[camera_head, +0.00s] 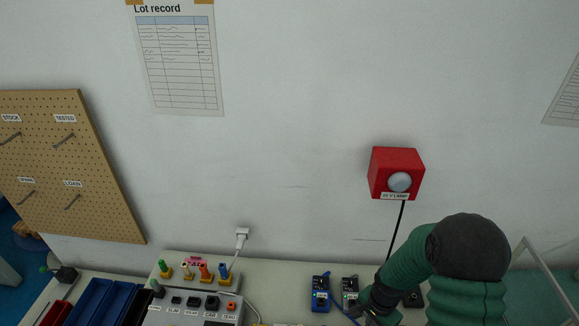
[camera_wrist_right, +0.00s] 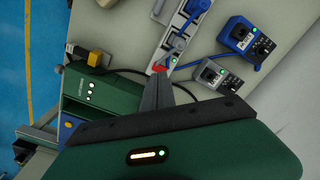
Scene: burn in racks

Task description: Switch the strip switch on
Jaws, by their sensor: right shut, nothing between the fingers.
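In the head view my right gripper (camera_head: 371,309) is low over the bench, and the strip is not clearly visible. My left gripper is not in view.
A blue box (camera_wrist_right: 239,34) and a grey box (camera_wrist_right: 217,75) with knobs stand right of the strip. A green unit (camera_wrist_right: 88,90) with a cable stands left. A red lamp box (camera_head: 397,173) hangs on the wall. Blue bins (camera_head: 90,302) stand at left.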

